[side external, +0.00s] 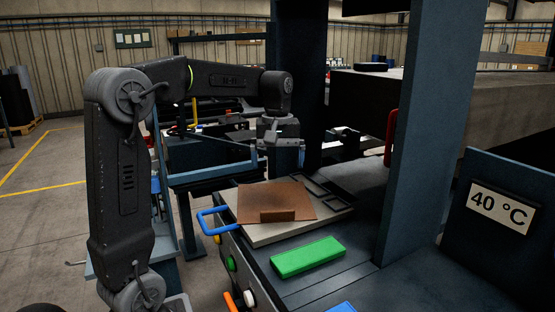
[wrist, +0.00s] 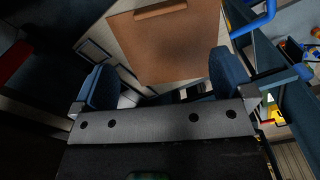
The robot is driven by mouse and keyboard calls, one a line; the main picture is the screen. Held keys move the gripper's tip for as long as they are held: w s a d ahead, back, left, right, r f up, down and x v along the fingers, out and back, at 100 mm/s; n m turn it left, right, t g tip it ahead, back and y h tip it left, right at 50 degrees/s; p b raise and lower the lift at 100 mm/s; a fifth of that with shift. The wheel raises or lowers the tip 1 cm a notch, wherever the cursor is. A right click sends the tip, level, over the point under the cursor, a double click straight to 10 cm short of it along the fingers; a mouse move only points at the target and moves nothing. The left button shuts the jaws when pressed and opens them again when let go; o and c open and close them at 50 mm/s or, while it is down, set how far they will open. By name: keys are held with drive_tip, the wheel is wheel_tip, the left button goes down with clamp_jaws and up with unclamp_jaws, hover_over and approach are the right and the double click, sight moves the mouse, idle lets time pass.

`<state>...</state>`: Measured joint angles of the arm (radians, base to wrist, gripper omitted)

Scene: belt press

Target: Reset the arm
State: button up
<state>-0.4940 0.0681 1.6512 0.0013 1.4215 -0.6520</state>
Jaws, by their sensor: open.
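My gripper (side external: 277,155) hangs at the end of my arm, a little above and behind the brown square plate in the side external view. In the wrist view its two blue fingers (wrist: 160,88) are spread apart with nothing between them. The brown plate (side external: 285,198) has a small raised brown block at its front edge and lies on a pale tray. The plate also shows in the wrist view (wrist: 170,45), beyond the fingertips. My gripper appears to be clear of it.
The pale tray (side external: 262,239) has a blue handle (side external: 206,222). A green block (side external: 307,257) lies in front of it. Open floor lies at the left.

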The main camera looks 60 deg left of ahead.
idle(0.4)
drive_tip(key=s+d+f+m+t, duration=0.2)
drive_tip(key=s+d+m, duration=0.4)
drive_tip(key=d, duration=0.3)
drive_tip(key=s+d+f+m+t, duration=0.3)
drive_tip(key=s+d+m, duration=0.4)
drive_tip(key=s+d, duration=0.1)
drive_tip(key=shift+s+d+f+t, duration=0.2)
drive_tip(key=shift+s+d+t, duration=0.1)
drive_tip(key=shift+d, duration=0.3)
